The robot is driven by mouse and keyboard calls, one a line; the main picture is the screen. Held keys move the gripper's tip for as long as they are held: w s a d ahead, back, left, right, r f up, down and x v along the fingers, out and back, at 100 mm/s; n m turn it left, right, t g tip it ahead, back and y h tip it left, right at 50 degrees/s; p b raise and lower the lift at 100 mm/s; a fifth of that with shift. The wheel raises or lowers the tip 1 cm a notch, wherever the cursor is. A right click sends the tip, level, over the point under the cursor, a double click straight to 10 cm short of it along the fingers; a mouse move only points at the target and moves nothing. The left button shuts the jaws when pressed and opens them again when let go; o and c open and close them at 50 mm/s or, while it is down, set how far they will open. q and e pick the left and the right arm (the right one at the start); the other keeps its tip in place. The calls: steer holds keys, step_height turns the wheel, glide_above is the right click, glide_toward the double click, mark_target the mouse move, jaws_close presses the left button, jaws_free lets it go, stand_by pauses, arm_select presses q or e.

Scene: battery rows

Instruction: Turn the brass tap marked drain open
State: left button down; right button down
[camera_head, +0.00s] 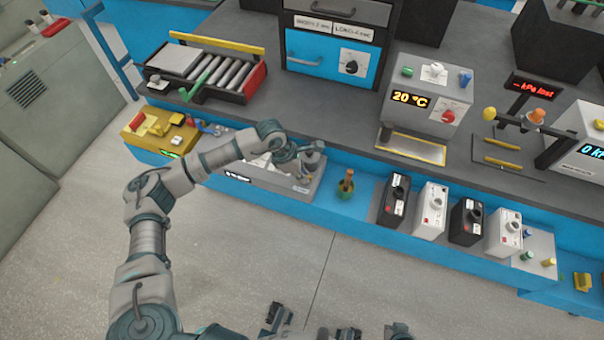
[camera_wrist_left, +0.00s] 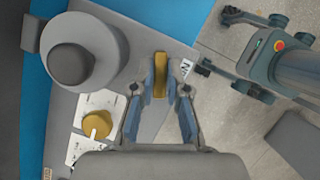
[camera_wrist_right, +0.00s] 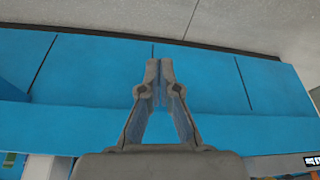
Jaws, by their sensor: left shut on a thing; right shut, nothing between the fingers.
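A brass tap handle (camera_wrist_left: 159,112) stands between the fingers of my left gripper (camera_wrist_left: 160,76) in the left wrist view. The gripper is shut on it. A white label (camera_wrist_left: 186,68) beside it is mostly hidden, so I cannot read its mark. A second round brass knob (camera_wrist_left: 97,123) sits on white labels further left. In the head view my left gripper (camera_head: 302,160) is at the grey unit (camera_head: 265,177) on the bench's front edge and hides the tap. My right gripper (camera_wrist_right: 159,72) is shut and empty in front of blue panels (camera_wrist_right: 200,75).
A large grey rounded cylinder (camera_wrist_left: 80,55) stands close to my left gripper. In the head view a brown-green bottle (camera_head: 346,186) and several black and white batteries (camera_head: 431,212) stand to the right. A yellow box (camera_head: 158,132) is to the left. The floor (camera_head: 300,260) in front is clear.

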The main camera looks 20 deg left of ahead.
arm_select(q)
steer(key=shift+a+r+n+p, duration=0.1)
steer(key=shift+r+n+p, duration=0.2)
steer(key=shift+n, duration=0.3)
steer(key=n+t+y+p, duration=0.1)
steer(key=n+p, duration=0.1)
steer(key=n, duration=0.1)
steer(key=shift+f, duration=0.1)
steer(key=n+t+y+p, duration=0.1)
steer(key=n+p, duration=0.1)
steer(key=n, duration=0.3)
steer(key=shift+s+f, duration=0.1)
steer(key=shift+d+f+n+t+y+p, duration=0.1)
steer(key=shift+d+n+t+y+p, duration=0.3)
steer(key=shift+n, duration=0.7)
steer(key=shift+a+f+n+y+p, duration=0.15)
steer(key=shift+n+y, duration=0.45)
steer(key=shift+n, duration=0.5)
arm_select(e)
step_height(320, 180, down, 15)
steer(key=s+g, duration=0.1)
steer(key=s, duration=0.1)
steer(key=shift+s+d+f+g, duration=0.15)
steer(key=shift+s+d+g, duration=0.15)
steer(key=shift+g, duration=0.1)
arm_select(q)
steer(key=shift+s, duration=0.1)
arm_select(e)
steer(key=shift+f, duration=0.1)
